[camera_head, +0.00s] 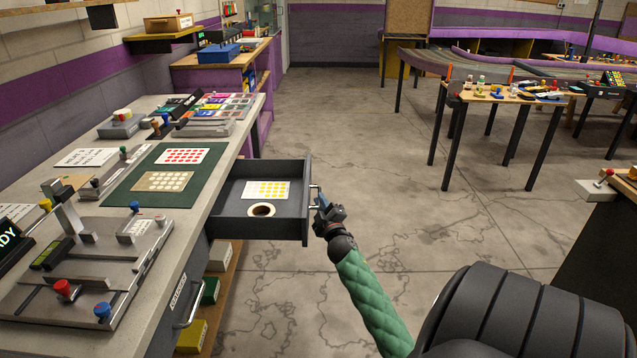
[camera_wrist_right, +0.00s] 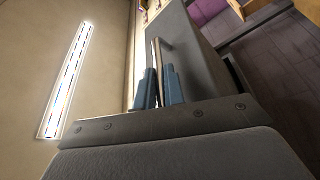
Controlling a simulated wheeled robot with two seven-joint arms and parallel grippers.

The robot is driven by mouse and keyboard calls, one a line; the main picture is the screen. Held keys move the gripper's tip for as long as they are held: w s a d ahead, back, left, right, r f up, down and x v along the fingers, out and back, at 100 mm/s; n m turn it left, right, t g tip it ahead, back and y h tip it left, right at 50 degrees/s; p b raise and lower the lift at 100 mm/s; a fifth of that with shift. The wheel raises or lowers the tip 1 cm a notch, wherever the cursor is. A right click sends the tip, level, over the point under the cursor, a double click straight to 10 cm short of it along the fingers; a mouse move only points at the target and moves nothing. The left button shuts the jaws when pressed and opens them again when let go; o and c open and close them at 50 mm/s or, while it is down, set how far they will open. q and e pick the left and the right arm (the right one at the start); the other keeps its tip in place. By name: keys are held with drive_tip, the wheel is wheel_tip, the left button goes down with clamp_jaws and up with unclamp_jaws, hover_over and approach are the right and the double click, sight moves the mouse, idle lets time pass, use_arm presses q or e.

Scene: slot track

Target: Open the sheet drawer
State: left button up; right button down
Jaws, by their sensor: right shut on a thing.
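The sheet drawer (camera_head: 233,222) is a dark grey drawer pulled out from the workbench in the head view. A sheet with yellow dots (camera_head: 265,190) and a tape-like ring (camera_head: 262,210) lie inside it. Its metal bar handle (camera_head: 313,196) is on the front face. My right gripper (camera_head: 319,199) is at that handle, at the right end of the open drawer. In the right wrist view, the blue fingers (camera_wrist_right: 159,88) are shut around the handle bar (camera_wrist_right: 158,62), against the grey drawer front (camera_wrist_right: 190,60). My left gripper is out of view.
The workbench top (camera_head: 230,133) carries a green mat (camera_head: 128,191) with dotted sheets and a metal fixture (camera_head: 125,259). The floor (camera_head: 390,180) right of the drawer is clear.

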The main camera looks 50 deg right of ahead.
drive_tip(key=shift+f, duration=0.1)
drive_tip(key=c, duration=1.5)
unclamp_jaws()
use_arm(q)
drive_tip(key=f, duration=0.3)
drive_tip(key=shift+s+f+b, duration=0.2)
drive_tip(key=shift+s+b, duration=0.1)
drive_tip(key=shift+b, duration=0.1)
use_arm(e)
drive_tip(key=v, duration=0.7)
drive_tip(key=shift+s+a+f, duration=0.1)
drive_tip(key=shift+s+a, duration=0.1)
drive_tip(key=shift+s, duration=0.15)
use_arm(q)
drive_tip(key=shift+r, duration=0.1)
